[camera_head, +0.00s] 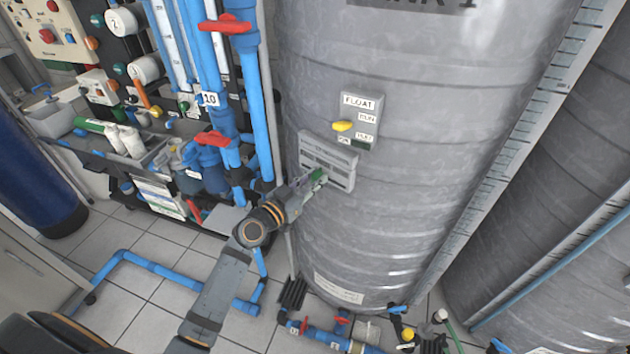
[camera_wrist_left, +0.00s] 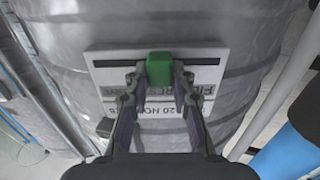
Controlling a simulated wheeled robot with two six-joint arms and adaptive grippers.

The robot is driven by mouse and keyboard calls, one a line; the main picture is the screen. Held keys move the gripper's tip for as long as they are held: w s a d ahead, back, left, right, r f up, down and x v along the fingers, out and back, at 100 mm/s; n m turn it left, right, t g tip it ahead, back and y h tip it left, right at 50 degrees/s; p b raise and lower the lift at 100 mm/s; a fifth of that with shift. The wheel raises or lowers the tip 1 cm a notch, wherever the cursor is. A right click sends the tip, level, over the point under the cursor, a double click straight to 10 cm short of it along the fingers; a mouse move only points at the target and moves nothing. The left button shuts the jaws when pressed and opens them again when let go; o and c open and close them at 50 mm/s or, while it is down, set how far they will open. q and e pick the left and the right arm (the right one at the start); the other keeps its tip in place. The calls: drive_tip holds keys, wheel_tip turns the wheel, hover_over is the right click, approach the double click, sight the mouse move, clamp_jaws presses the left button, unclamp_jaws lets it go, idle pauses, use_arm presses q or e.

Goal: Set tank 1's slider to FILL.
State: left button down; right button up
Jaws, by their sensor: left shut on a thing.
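Tank 1 (camera_head: 420,230) is the large grey ribbed tank, with its name partly cut off at the top edge of the head view. Its slider plate (camera_head: 328,160) is a light grey panel on the tank's left side; it also shows in the wrist view (camera_wrist_left: 105,72). The green slider knob (camera_head: 317,175) sits about mid-width on the plate and stands out in the wrist view (camera_wrist_left: 159,69). My left gripper (camera_head: 308,184) is shut on the knob, with one finger on each side (camera_wrist_left: 159,84). Lettering including FILL shows upside down in the wrist view. My right gripper is not in view.
A FLOAT switch plate (camera_head: 362,120) with a yellow lever (camera_head: 342,126) is just above the slider plate. Blue pipes with red valve handles (camera_head: 213,138) stand to the left. More pipes (camera_head: 320,333) run along the floor at the tank's foot.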

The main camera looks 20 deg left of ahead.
use_arm(q)
drive_tip(key=shift+w+a+f+b, duration=0.1)
drive_tip(key=shift+w+a+b, duration=0.2)
drive_tip(key=shift+a, duration=0.3)
drive_tip(key=shift+w+a+b, duration=0.15)
drive_tip(key=shift+a+b, duration=0.15)
drive_tip(key=shift+a, duration=0.3)
drive_tip(key=c, duration=1.1)
unclamp_jaws()
drive_tip(key=v, duration=1.2)
